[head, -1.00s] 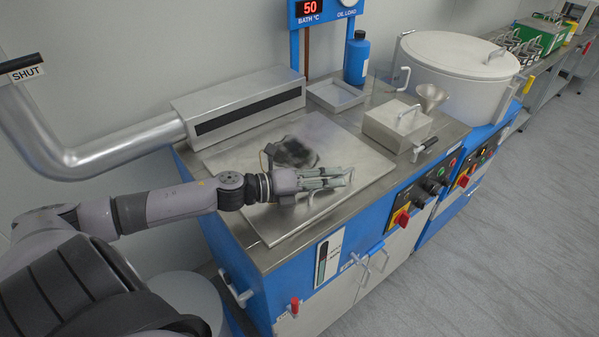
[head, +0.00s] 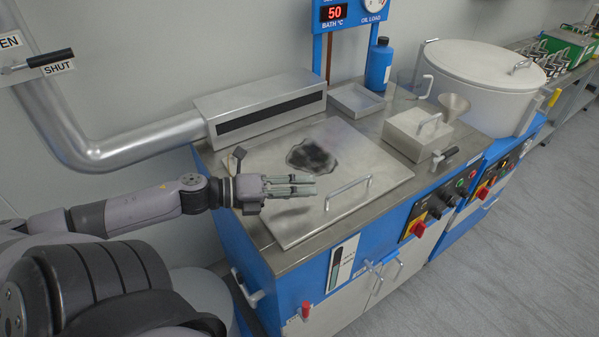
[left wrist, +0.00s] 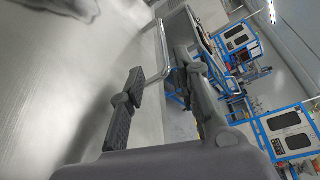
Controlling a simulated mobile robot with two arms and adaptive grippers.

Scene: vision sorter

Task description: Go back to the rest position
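My left gripper (head: 312,184) reaches in from the left above the flat steel lid (head: 270,165) of the blue bath cabinet. In the left wrist view my left gripper (left wrist: 160,70) has its two dark fingers apart with nothing held between them. The lid's bar handle (head: 348,190) lies just beyond the fingertips, clear of them in the head view. The handle also shows in the left wrist view (left wrist: 162,48). My right gripper is not in view.
A steel duct (head: 150,142) and slotted box (head: 262,112) stand behind the lid. A small lidded box (head: 418,135), funnel (head: 453,103), blue bottle (head: 379,65) and white drum (head: 485,80) are to the right. Open floor (head: 520,250) lies at the right front.

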